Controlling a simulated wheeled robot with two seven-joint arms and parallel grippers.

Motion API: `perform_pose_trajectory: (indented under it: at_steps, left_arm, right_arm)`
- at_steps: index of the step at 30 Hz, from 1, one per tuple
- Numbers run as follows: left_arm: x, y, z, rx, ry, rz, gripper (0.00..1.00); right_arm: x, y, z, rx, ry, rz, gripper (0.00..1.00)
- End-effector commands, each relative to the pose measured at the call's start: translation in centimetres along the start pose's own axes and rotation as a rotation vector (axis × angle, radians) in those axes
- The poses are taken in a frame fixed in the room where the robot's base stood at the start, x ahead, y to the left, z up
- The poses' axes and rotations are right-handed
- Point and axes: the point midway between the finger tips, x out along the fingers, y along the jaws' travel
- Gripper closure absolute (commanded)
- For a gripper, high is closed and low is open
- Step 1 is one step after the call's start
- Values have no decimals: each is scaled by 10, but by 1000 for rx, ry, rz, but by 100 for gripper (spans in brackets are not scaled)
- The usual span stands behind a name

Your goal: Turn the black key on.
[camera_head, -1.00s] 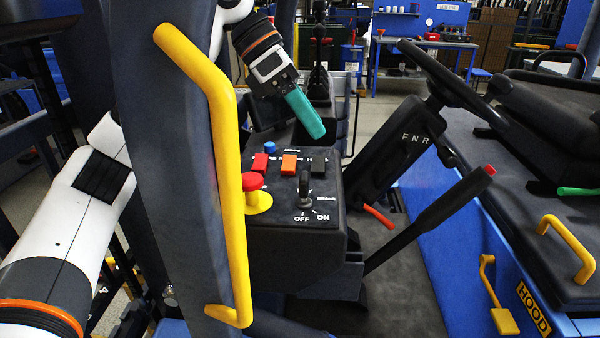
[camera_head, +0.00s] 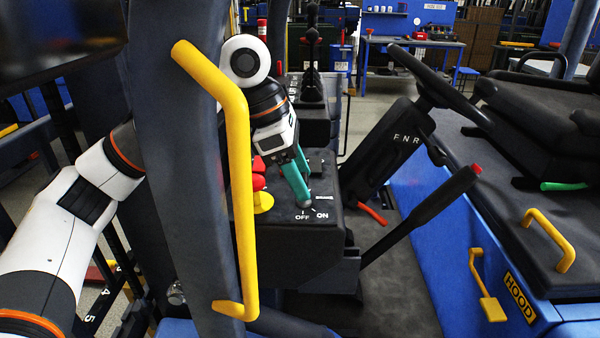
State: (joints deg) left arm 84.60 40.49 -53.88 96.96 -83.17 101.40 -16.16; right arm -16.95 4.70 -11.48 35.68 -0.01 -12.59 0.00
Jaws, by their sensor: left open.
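The black key sits on the dark control panel (camera_head: 322,252), just behind the OFF and ON labels. It is mostly hidden by my gripper, and only its round base (camera_head: 306,204) shows. My left gripper (camera_head: 301,192) reaches down from above behind the yellow handrail. Its teal fingers are open, with their tips at the key. I cannot tell whether they touch it, or which way the key is turned. My right gripper is not in view.
The yellow handrail (camera_head: 240,170) on a dark post stands in front of my left arm. A black lever (camera_head: 425,212) and a steering wheel (camera_head: 440,85) are to the right.

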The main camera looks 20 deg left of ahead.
Motion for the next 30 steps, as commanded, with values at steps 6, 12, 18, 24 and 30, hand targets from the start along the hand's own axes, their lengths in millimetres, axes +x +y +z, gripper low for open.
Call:
perform_pose_trajectory:
  at_steps: [6,12,18,24,30]
  left_arm:
    - [6,0,0,0,1,0,45]
    - [6,0,0,0,1,0,54]
    - [6,0,0,0,1,0,86]
    - [5,0,0,9,1,4,90]
    - [5,-1,0,66,1,28,90]
  right_arm:
    - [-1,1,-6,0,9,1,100]
    - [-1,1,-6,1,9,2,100]
    - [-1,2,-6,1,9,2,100]
    - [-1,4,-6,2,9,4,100]
    - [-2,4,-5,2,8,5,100]
